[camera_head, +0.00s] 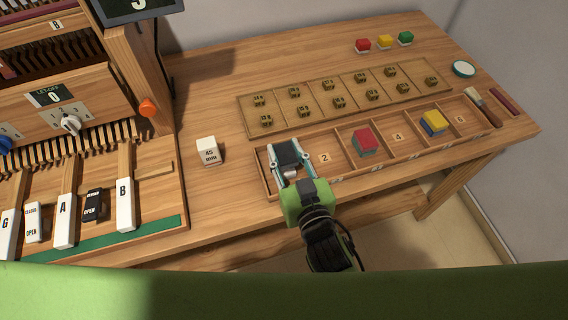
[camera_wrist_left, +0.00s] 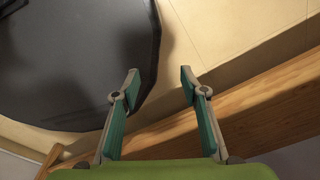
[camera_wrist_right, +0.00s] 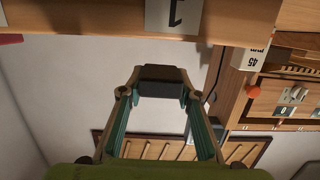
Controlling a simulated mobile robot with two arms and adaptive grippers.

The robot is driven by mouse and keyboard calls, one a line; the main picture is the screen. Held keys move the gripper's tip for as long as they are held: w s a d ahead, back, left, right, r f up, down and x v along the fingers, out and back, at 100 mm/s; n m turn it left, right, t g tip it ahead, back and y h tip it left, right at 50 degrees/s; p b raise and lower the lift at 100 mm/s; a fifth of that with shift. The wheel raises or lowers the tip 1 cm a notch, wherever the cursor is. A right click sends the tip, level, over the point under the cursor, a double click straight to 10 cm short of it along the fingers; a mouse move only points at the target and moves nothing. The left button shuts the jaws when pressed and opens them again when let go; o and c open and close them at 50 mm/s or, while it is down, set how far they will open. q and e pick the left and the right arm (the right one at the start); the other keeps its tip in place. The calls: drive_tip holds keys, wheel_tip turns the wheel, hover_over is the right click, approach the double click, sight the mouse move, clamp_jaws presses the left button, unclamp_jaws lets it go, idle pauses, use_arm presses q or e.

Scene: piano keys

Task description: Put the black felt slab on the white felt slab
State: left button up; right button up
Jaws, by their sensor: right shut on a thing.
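The black felt slab (camera_head: 288,153) is between the fingers of my right gripper (camera_head: 289,150), over the leftmost compartment of the long wooden tray (camera_head: 262,181). In the right wrist view the shut right gripper (camera_wrist_right: 160,87) has the dark slab (camera_wrist_right: 160,73) across its fingertips. A small pale patch shows just below the slab in the head view; I cannot tell if it is the white felt slab or part of the gripper. Whether the black slab touches anything beneath is hidden. My left gripper (camera_wrist_left: 160,82) is open and empty in the left wrist view, outside the head view.
Other compartments hold a red-topped stack (camera_head: 365,140) and a yellow-topped stack (camera_head: 433,122). A flat wooden board (camera_head: 315,88) with several small pieces lies behind the tray. A white 45 mm block (camera_head: 207,151) stands left of it, beside the piano key model (camera_head: 85,190).

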sight(284, 160)
drive_tip(key=shift+w+a+f, duration=0.1)
drive_tip(key=shift+w+f, duration=0.1)
drive_tip(key=shift+f, duration=0.1)
wheel_tip(284, 160, down, 4)
drive_tip(key=b, duration=0.4)
drive_tip(key=shift+w+r, duration=0.15)
drive_tip(key=shift+r, duration=0.25)
drive_tip(key=o, duration=0.4)
drive_tip(key=shift+f, duration=0.2)
drive_tip(key=o, duration=0.4)
drive_tip(key=shift+o, duration=0.2)
